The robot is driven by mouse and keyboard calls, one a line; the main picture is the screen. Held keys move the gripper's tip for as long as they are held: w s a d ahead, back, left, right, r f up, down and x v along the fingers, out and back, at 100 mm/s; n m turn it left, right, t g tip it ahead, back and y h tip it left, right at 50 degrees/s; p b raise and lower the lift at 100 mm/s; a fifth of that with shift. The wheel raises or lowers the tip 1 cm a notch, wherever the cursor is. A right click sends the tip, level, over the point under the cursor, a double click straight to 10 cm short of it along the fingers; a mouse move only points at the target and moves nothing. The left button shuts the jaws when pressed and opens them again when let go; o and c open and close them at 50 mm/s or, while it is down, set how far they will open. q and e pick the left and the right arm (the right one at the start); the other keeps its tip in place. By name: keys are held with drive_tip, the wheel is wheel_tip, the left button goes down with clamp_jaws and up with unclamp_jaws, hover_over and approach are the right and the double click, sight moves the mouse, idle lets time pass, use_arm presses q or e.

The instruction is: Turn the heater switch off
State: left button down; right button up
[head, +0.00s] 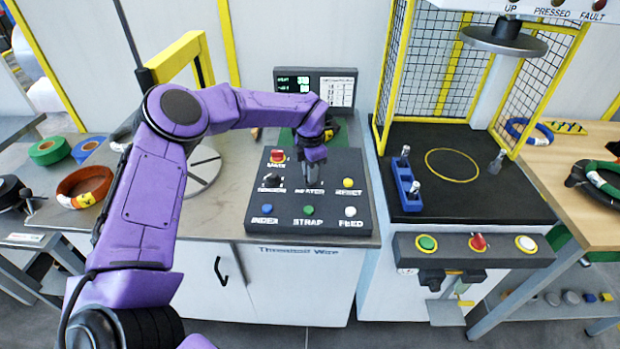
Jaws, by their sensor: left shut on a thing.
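My left gripper (309,176) points down at the dark control panel (340,207), at the heater switch above the HEATER label. Its fingers are shut on the heater switch, which they mostly hide, so the switch's position cannot be told. The purple left arm comes in from the left and reaches across the bench to the panel. My right gripper is not in view.
Near the switch are a red emergency button (277,156), another knob (270,180), a yellow button (348,183) and a white button (350,211). A small display (294,83) stands behind. A caged press with a black bed (440,200) stands to the right.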

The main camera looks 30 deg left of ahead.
use_arm(q)
drive_tip(key=n+b, duration=0.4)
drive_tip(key=n, duration=0.2)
drive_tip(key=shift+f+b, duration=0.15)
drive_tip(key=shift+b, duration=0.15)
drive_tip(key=n+b, duration=0.2)
drive_tip(key=n, duration=0.2)
drive_tip(key=shift+b, duration=0.3)
drive_tip(key=shift+n+b, duration=0.4)
drive_tip(key=shift+n, duration=0.3)
drive_tip(key=shift+r+n, duration=0.2)
drive_tip(key=shift+n, duration=0.1)
drive_tip(key=c, duration=1.1)
unclamp_jaws()
wheel_tip(320, 180, up, 10)
drive_tip(key=shift+r, duration=0.25)
